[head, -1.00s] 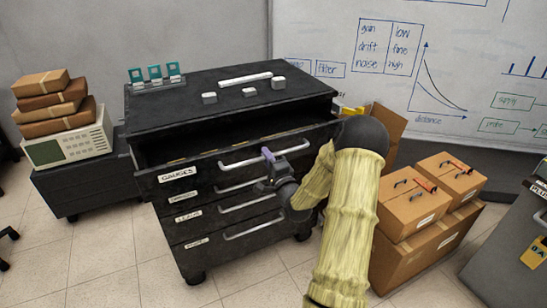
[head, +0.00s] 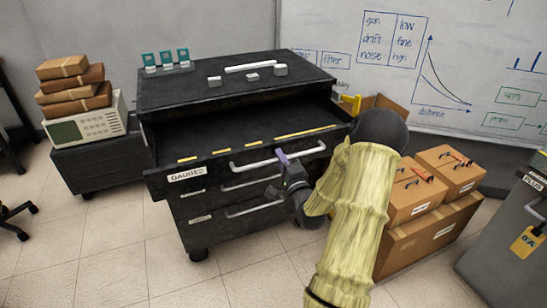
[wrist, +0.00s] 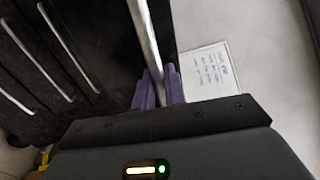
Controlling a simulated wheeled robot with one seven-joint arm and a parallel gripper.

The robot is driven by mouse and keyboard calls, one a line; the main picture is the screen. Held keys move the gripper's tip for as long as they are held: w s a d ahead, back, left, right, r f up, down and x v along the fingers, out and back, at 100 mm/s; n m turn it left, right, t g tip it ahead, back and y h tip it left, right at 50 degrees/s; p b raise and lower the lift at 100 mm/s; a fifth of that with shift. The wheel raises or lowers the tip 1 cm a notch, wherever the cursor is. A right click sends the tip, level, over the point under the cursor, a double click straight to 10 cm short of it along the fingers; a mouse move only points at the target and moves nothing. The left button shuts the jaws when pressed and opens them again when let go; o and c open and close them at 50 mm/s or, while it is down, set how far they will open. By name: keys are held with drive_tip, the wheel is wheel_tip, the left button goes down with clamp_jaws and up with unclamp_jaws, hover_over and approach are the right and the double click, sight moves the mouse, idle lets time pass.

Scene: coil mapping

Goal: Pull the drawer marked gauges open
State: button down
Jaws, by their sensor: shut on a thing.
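The drawer marked gauges (head: 215,165) is the top drawer of a black cabinet (head: 200,103). It stands well out from the cabinet, and its dark inside shows with several yellow strips along the front edge. Its label (head: 186,174) is at the left of the front. My gripper (head: 283,160) is shut on the drawer's silver bar handle (head: 250,165), right of its middle. In the wrist view, the purple fingers (wrist: 158,88) close around the handle bar (wrist: 146,45). My forearm hides the right end of the drawer front.
Lower drawers with bar handles (head: 255,208) sit below. Cardboard boxes (head: 425,225) stand close to the right of my arm. An instrument (head: 88,127) with brown parcels is on a low dark cabinet at left. Floor (head: 120,255) in front is clear.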

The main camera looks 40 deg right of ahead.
drive_tip(key=shift+s+d, duration=0.1)
drive_tip(key=shift+d, duration=0.1)
drive_tip(key=c, duration=1.8)
unclamp_jaws()
drive_tip(key=shift+f, duration=0.1)
drive_tip(key=shift+o, duration=1.3)
drive_tip(key=shift+d, duration=0.1)
drive_tip(key=shift+a, duration=0.2)
